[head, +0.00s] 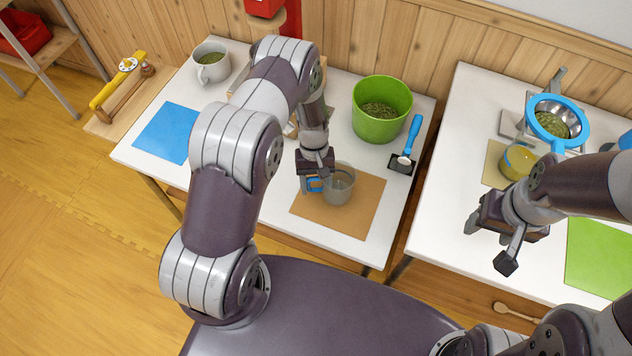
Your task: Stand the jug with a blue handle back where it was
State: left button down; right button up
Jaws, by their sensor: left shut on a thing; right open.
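The jug with a blue handle (341,184) is a grey, see-through vessel at the brown mat (361,216) on the left table. Its blue handle (315,184) points left. My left gripper (314,182) is shut on that handle. The jug looks upright, over the upper left part of the mat; I cannot tell whether it touches the mat. A blue mat (166,131) lies bare at the left of the same table. My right gripper (489,244) is open and empty, over the front left edge of the right table.
A green bucket (380,118) of green bits stands behind the jug, with a blue-handled scoop (407,150) beside it. A white mug (211,65) stands back left. The right table holds a yellow cup (517,161), a blue-rimmed strainer (553,117) and a green mat (601,260).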

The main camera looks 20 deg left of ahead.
pick_arm(q)
jog(key=shift+f+b, duration=0.4)
jog(key=shift+f, duration=0.15)
dwell(0.4)
jog(key=shift+c, duration=1.3)
grip_release()
jog(key=p+v, duration=0.4)
jog(key=v, duration=0.4)
jog(key=shift+p, duration=0.3)
dwell(0.4)
